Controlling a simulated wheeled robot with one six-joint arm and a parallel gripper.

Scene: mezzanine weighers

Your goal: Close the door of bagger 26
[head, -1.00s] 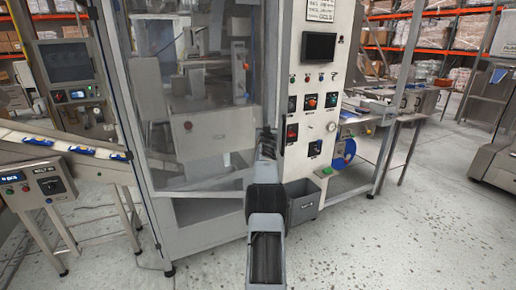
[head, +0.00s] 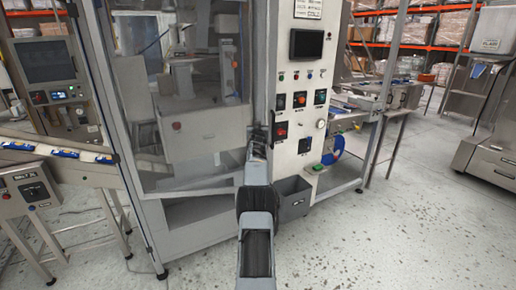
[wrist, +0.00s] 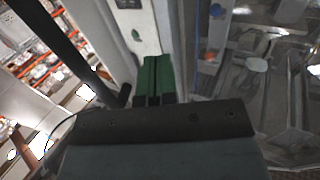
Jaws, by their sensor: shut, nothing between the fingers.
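The bagger (head: 200,215) is a tall grey-framed cabinet in the middle of the head view; I cannot read a number 26 on it. Its large clear door (head: 150,100) covers the front, with machinery visible behind. The door's lower edge slants, and I cannot tell for sure how far it stands open. My gripper (head: 256,133) is at the door's right side, by the white control panel (head: 300,110). In the wrist view its green fingers (wrist: 153,75) are shut and empty, with clear panelling to the right. Whether they touch the door is unclear.
A grey bin (head: 292,200) stands on the floor under the control panel. A conveyor (head: 60,153) with blue packs is at left, with a control box (head: 25,190) below it. A steel table (head: 370,125) is at right. The speckled floor (head: 400,230) at front right is clear.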

